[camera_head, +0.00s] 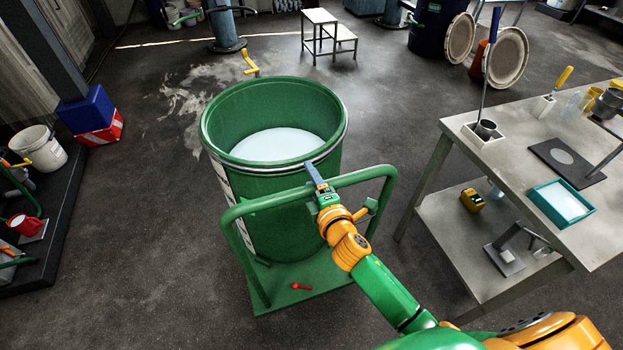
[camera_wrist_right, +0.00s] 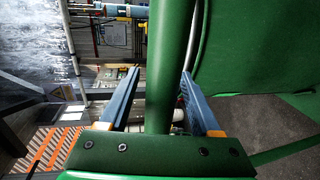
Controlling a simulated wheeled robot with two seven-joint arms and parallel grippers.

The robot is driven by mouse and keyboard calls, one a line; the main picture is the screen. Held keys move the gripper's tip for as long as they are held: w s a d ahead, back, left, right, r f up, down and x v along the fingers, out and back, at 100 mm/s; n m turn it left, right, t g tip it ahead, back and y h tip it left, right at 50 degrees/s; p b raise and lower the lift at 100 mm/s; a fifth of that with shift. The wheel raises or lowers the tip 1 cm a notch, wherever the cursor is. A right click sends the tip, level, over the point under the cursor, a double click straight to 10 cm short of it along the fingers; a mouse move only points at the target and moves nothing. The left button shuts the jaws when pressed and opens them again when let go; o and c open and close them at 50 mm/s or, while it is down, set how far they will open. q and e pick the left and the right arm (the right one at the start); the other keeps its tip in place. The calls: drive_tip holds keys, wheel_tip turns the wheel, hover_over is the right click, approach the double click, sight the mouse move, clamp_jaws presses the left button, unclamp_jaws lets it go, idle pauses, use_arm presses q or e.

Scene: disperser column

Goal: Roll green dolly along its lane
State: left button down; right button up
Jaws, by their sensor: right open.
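The green dolly (camera_head: 325,273) carries a large open green drum (camera_head: 285,185) holding a white material. The dolly's tubular push handle (camera_head: 262,204) runs across the drum's near side. My right gripper (camera_head: 314,176) is at the middle of this handle. In the right wrist view the green handle tube (camera_wrist_right: 168,50) passes between the two blue fingers of the right gripper (camera_wrist_right: 159,74), with gaps visible beside it, so the jaws are open around it. A small red pedal or lever (camera_head: 300,286) sits on the dolly's near deck. My left gripper is not in view.
A metal workbench (camera_head: 432,165) with tools stands close on the right. A step stool (camera_head: 320,17) and a blue-based column (camera_head: 227,44) stand beyond the drum. Buckets and blue and red boxes (camera_head: 88,110) line the left. Floor (camera_head: 130,220) left of the dolly is clear.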

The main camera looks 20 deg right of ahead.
clamp_jaws()
drive_tip(key=shift+f, duration=0.1)
idle(1.2)
